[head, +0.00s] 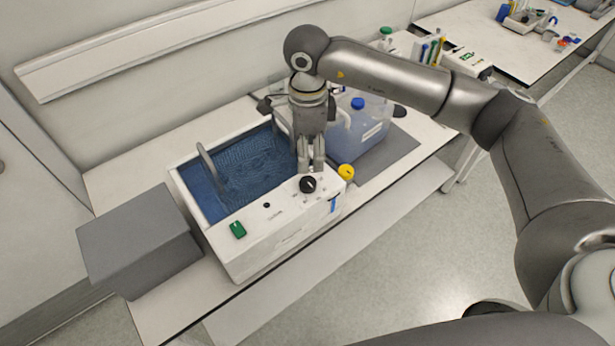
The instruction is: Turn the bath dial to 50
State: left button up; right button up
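The water bath (255,238) is a white box with an open tank of blue water. Its front panel carries a black round dial (307,184) near the right end. My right gripper (312,168) points down just behind and above the dial. Its two fingers stand slightly apart with a narrow gap, and the dial shows in front of the tips, not clearly between them. Whether the fingertips touch the dial cannot be told. The dial's scale marks are too small to read. My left gripper is not in view.
A green switch (238,229) and a yellow knob (346,171) are on the bath. A bent metal tube (208,165) rises from the tank. A grey block (138,240) stands left, and a blue-capped container (362,130) stands right behind my gripper. The bench front is clear.

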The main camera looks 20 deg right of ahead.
aim_at(307, 182)
notch_tip(307, 182, down, 9)
jog(key=p, duration=0.3)
jog(key=shift+s+a+r, duration=0.1)
jog(key=shift+r, duration=0.1)
jog(key=shift+f, duration=0.7)
jog(key=c, duration=1)
jog(key=m+b, duration=0.1)
jog(key=b, duration=0.1)
jog(key=m+b, duration=0.1)
jog(key=m, duration=0.1)
jog(key=shift+f+m+b, duration=0.2)
jog(key=shift+m+b, duration=0.1)
jog(key=shift+b, duration=0.1)
jog(key=shift+c, duration=0.2)
jog(key=m+b, duration=0.2)
jog(key=m, duration=0.1)
jog(key=shift+r, duration=0.1)
jog(key=shift+r+m+b, duration=0.1)
jog(key=shift+m+b, duration=0.7)
